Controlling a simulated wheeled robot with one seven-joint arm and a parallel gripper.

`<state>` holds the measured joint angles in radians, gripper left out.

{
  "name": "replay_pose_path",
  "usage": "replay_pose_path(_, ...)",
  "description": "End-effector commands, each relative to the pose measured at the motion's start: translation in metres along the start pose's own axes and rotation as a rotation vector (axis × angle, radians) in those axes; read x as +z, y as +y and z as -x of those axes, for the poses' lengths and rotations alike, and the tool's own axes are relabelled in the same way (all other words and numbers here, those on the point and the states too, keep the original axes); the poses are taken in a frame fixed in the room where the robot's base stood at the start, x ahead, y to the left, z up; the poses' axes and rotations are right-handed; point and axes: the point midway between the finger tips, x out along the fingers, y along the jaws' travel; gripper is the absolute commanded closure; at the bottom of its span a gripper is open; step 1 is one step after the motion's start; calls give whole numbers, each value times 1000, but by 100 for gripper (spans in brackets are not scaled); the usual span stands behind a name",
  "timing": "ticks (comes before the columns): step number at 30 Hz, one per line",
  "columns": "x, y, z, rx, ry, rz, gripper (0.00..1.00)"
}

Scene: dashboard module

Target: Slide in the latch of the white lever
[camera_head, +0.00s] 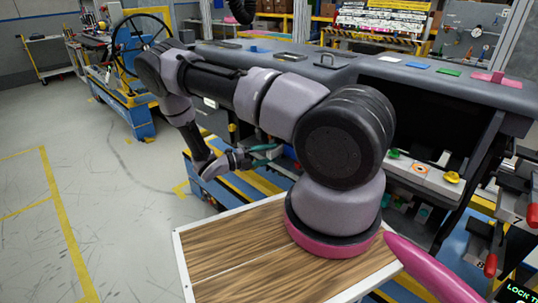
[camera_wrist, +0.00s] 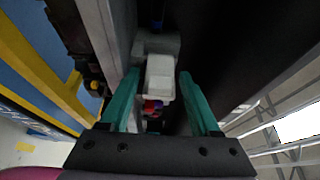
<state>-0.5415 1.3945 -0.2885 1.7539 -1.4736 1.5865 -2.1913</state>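A white block-shaped part (camera_wrist: 160,78), which looks like the white lever, sits on a grey housing in the middle of the wrist view. My gripper (camera_wrist: 159,73) has its two teal fingers on either side of this white part. A narrow gap shows on both sides, so the fingers look open and around it, not closed on it. The latch cannot be told apart clearly. In the head view my gripper (camera_head: 265,152) is at the front of the dashboard, and the white lever is not clearly visible there.
The dark dashboard (camera_head: 330,72) spans the back, with coloured knobs (camera_head: 421,169) and a dark opening on its right. Red-handled levers (camera_head: 491,264) stand at the far right. In the wrist view a yellow frame (camera_wrist: 38,75) lies left and a dark surface right.

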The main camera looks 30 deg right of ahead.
Motion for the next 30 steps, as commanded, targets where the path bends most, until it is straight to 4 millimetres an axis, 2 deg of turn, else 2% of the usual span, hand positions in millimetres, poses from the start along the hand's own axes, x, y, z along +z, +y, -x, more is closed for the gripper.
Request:
replay_pose_path(7,0,0,0,0,-1,0,38)
replay_pose_path(11,0,0,9,1,-2,0,38)
replay_pose_path(24,0,0,90,0,-3,-1,38)
replay_pose_path(30,0,0,107,-1,-1,0,38)
